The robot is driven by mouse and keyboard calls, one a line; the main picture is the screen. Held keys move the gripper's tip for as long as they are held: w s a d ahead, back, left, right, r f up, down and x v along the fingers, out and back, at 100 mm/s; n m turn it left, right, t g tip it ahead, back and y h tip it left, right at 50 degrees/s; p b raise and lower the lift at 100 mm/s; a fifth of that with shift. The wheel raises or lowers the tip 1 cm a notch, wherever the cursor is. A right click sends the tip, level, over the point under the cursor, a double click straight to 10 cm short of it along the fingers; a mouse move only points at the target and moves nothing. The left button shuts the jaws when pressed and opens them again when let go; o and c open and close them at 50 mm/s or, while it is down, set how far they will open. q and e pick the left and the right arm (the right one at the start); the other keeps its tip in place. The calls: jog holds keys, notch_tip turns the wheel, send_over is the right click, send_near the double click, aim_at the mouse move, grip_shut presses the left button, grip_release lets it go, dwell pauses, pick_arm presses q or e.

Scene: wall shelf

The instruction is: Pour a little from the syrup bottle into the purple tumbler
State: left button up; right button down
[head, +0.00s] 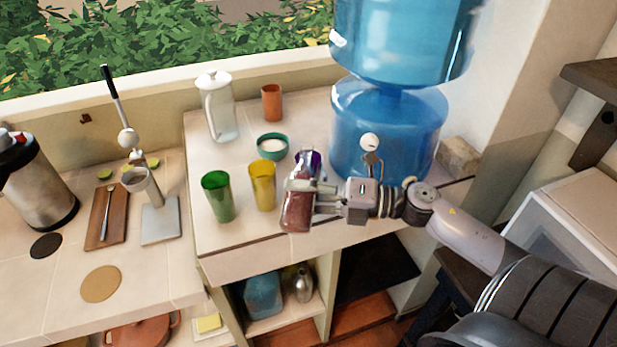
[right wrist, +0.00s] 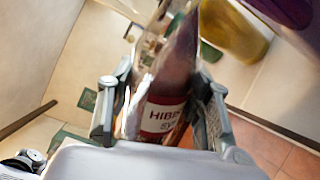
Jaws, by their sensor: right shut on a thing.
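The syrup bottle (head: 297,213), dark red with a clear neck, is at the front of the tiled counter. My right gripper (head: 306,190) is shut around its body from the right. In the right wrist view the bottle (right wrist: 166,112) stands between both fingers (right wrist: 160,115), its white label facing the camera. The bottle looks about upright; whether its base touches the counter is unclear. The purple tumbler (head: 314,158) is just behind the bottle, partly hidden by it. It also shows at the top right corner of the right wrist view (right wrist: 294,10). My left gripper is out of view.
A yellow tumbler (head: 262,186) and a green tumbler (head: 218,197) stand left of the bottle. A teal bowl (head: 272,147), terracotta cup (head: 272,103) and glass jug (head: 218,108) are behind. A big blue water dispenser (head: 385,130) stands close behind my right gripper.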

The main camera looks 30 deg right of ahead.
jog(key=shift+r, duration=0.15)
dwell(0.3)
jog(key=shift+r+p, duration=0.1)
jog(key=shift+p, duration=0.3)
dwell(0.3)
jog(key=shift+r+m+p, duration=0.2)
jog(key=shift+m+p, duration=0.1)
jog(key=shift+p, duration=0.1)
jog(key=shift+r+p, duration=0.15)
jog(key=shift+p, duration=0.25)
dwell(0.6)
jog(key=shift+r+m+p, duration=0.2)
jog(key=shift+m+p, duration=0.2)
